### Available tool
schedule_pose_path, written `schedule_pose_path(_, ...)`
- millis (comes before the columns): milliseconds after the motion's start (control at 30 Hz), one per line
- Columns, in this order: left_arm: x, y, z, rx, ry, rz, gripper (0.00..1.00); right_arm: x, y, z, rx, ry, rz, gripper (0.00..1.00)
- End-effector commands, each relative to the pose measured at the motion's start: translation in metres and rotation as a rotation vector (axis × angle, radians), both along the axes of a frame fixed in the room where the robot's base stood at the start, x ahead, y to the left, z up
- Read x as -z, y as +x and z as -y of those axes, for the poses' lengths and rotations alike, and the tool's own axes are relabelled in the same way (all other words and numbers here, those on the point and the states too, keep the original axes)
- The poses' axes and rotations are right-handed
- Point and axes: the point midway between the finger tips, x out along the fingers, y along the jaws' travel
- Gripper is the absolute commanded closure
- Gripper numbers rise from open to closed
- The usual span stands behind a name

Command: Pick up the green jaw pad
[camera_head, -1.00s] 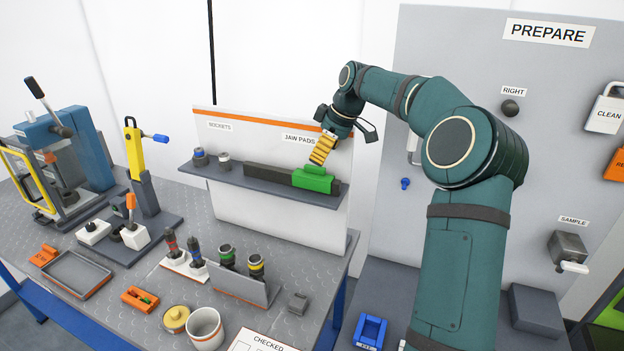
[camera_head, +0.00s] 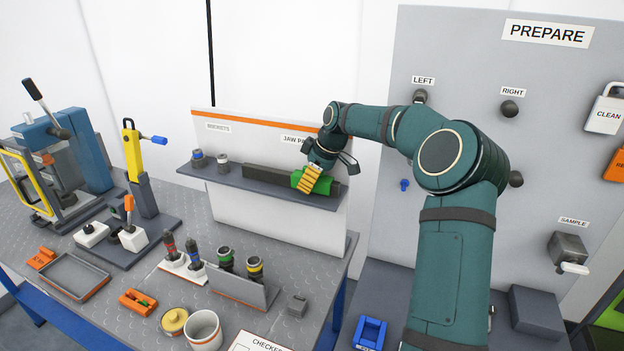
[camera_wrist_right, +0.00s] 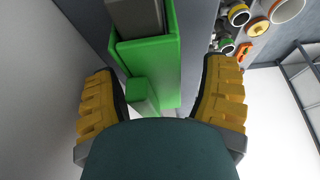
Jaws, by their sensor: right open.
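The green jaw pad (camera_head: 297,178) sits at the right end of the dark shelf (camera_head: 262,190), on the end of a long dark grey bar (camera_head: 265,174). My right gripper (camera_head: 311,180) is at the pad, and its yellow fingers partly hide it in the head view. In the right wrist view the green pad (camera_wrist_right: 148,72) lies between the two yellow fingers of my right gripper (camera_wrist_right: 162,108). Both fingers stand apart from the pad with a gap on each side, so the gripper is open. My left gripper is in neither view.
Two small sockets (camera_head: 222,161) stand at the shelf's left. The white back panel (camera_head: 240,131) rises behind the shelf. Below on the bench are a rack of injectors (camera_head: 245,290), a white cup (camera_head: 204,329) and a grey tray (camera_head: 74,277). The PREPARE board (camera_head: 460,60) stands at the right.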

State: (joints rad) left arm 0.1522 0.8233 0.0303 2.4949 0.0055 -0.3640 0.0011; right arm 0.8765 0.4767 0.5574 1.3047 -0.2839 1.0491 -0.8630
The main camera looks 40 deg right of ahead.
Motion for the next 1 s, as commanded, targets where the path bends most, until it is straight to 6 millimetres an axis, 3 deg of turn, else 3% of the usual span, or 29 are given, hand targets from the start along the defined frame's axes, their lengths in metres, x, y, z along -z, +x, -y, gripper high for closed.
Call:
schedule_pose_path(67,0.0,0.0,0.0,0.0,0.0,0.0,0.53,0.001,0.0,0.001,0.001,0.0,-0.001,0.25)
schedule_pose_path(267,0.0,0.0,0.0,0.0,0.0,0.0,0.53,0.0,0.0,0.001,0.001,0.0,0.0,0.92)
schedule_pose_path(300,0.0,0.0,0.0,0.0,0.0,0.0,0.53,0.0,0.0,0.001,0.001,0.0,0.0,0.99)
schedule_pose_path(767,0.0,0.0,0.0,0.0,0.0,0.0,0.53,-0.005,0.0,0.0,0.001,-0.001,0.003,0.99)
schedule_pose_path(1000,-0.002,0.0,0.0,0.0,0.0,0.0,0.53,-0.032,0.0,0.0,0.002,-0.002,0.004,0.99)
